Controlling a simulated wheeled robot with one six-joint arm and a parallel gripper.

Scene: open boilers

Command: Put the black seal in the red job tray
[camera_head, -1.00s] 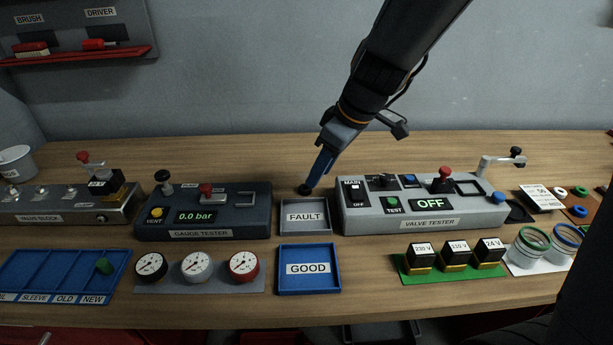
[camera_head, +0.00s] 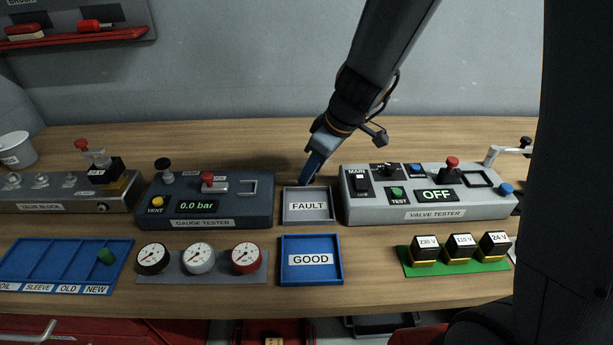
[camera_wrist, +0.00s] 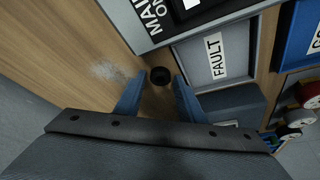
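The black seal (camera_wrist: 160,76) is a small dark ring lying on the wooden bench beside the grey FAULT tray, in the wrist view. My gripper (camera_wrist: 159,75) is open, with its two blue fingers apart and the seal between their tips; I cannot tell whether they touch it. In the head view my gripper (camera_head: 306,182) points down behind the FAULT tray (camera_head: 287,215), and the seal is hard to make out there. A red box-like thing (camera_head: 275,332) is cut off at the bottom edge of the head view; I cannot tell whether it is the red job tray.
The valve tester (camera_head: 430,196) stands close right of my gripper, the gauge tester (camera_head: 206,203) to the left. The blue GOOD tray (camera_head: 312,280) is in front. Gauges (camera_head: 199,258) and labelled coils (camera_head: 459,247) line the front. Bare bench lies behind the testers.

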